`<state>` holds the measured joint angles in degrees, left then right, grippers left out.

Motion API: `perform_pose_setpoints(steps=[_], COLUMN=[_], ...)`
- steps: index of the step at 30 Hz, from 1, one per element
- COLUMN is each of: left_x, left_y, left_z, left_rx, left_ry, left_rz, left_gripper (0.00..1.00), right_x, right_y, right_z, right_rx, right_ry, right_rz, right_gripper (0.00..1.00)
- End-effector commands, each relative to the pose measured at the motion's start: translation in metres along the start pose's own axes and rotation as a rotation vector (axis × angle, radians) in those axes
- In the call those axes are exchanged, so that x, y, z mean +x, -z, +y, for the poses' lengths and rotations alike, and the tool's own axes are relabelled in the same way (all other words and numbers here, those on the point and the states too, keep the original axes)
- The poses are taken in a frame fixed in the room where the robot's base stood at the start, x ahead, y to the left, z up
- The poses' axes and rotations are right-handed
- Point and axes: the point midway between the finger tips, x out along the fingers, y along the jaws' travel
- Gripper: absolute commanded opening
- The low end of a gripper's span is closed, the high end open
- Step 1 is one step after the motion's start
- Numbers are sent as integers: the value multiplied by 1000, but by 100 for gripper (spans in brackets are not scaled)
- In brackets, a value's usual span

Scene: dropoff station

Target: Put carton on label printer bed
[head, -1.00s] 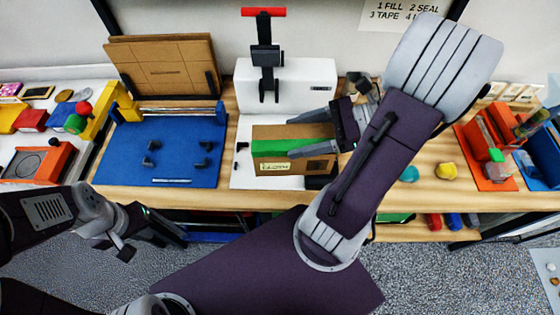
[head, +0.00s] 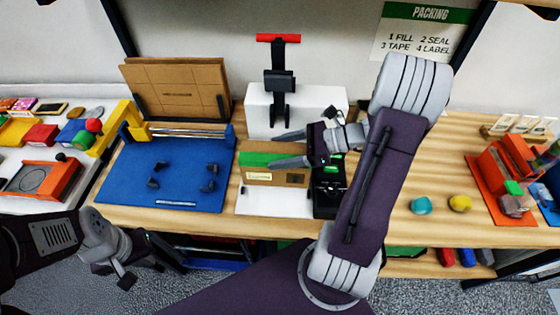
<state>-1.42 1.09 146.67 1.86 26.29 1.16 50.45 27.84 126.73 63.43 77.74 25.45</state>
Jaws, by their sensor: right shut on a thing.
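The carton (head: 262,177), a brown box with green tape along its top and a pale label on its front, is held by my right gripper (head: 290,149). The gripper's fingers reach in from the right, one behind and one in front of the carton's upper part. The carton lines up over the white label printer bed (head: 275,204), whose front strip shows below it; I cannot tell whether it touches the bed. The white printer body (head: 262,112) with a red-handled press (head: 278,75) stands behind. My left gripper (head: 150,266) is open and empty, low in front of the bench.
A blue mat (head: 180,185) with small black posts lies left of the bed. A black box (head: 330,203) stands right beside the bed. Flat cardboard (head: 175,88) leans behind. Teal (head: 421,205) and yellow (head: 460,203) lumps lie on the right bench.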

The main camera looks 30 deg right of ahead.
Motion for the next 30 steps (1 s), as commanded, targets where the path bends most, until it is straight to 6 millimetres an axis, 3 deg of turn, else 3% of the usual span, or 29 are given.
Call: perform_pose_setpoints(steps=[4,11,23,24,25,26,30], left_x=[1,6,9,8,8,8,8], left_y=[0,-1,-1,-1,-1,-1,-1], left_z=[0,0,0,0,0,0,0], left_rx=[0,0,0,0,0,0,0], left_ry=[0,0,0,0,0,0,0], left_rz=[0,0,0,0,0,0,0], left_gripper=[0,0,0,0,0,0,0], right_x=[3,17,19,18,18,18,18], right_y=[3,36,42,41,41,41,41], right_z=[-2,-2,-2,-2,-2,-2,-2], right_rx=[0,3,0,-1,-1,-1,-1], right_ry=[1,0,1,1,1,1,1], right_rz=[0,-1,0,0,0,0,1], right_gripper=[0,0,0,78,86,89,89])
